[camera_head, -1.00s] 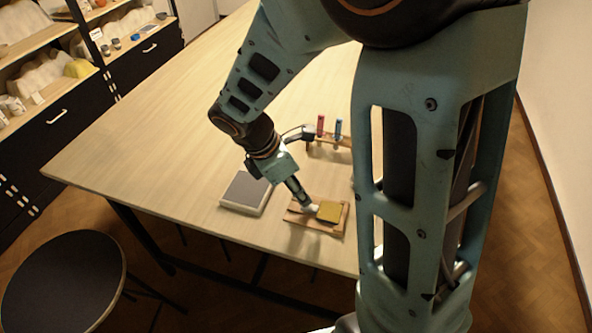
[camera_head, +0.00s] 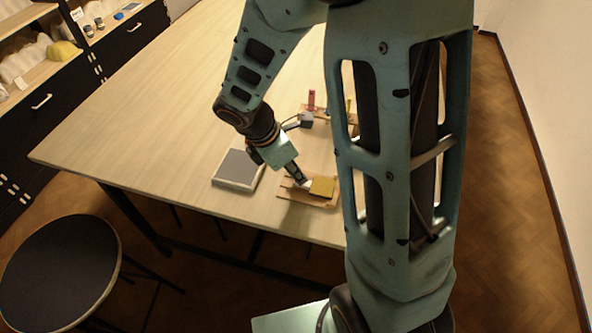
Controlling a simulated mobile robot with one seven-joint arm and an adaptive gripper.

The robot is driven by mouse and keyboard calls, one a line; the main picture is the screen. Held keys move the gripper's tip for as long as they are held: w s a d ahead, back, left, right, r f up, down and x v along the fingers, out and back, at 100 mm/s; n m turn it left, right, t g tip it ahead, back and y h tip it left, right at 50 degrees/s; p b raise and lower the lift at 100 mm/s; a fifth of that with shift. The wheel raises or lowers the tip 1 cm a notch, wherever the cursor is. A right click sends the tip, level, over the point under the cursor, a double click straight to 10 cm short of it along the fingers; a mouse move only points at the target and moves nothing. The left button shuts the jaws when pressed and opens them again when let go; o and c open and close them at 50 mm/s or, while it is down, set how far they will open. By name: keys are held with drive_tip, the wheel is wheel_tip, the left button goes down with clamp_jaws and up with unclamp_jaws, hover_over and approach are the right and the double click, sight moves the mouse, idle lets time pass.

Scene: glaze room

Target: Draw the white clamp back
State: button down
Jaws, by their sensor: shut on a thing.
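The white clamp (camera_head: 304,184) shows as a small pale piece at the tip of my gripper (camera_head: 301,181), next to a mustard-yellow block (camera_head: 322,187). Both are on a wooden board (camera_head: 321,203) near the front edge of the table. My gripper reaches down from the upper left and is shut on the white clamp. The fingers hide much of the clamp, and its exact shape is too small to tell.
A grey-topped pad (camera_head: 239,169) lies left of the board. Behind it is a wooden rack (camera_head: 321,110) with a red piece (camera_head: 311,99) and a yellow piece (camera_head: 349,106). A dark round stool (camera_head: 60,265) stands at the lower left. The table's left half is clear.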

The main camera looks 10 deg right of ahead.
drive_tip(key=shift+w+a, duration=0.35)
drive_tip(key=shift+a, duration=0.2)
drive_tip(key=shift+w+a, duration=0.3)
drive_tip(key=shift+a, duration=0.25)
drive_tip(key=c, duration=1.8)
unclamp_jaws()
drive_tip(key=shift+a, duration=0.1)
drive_tip(key=v, duration=1.2)
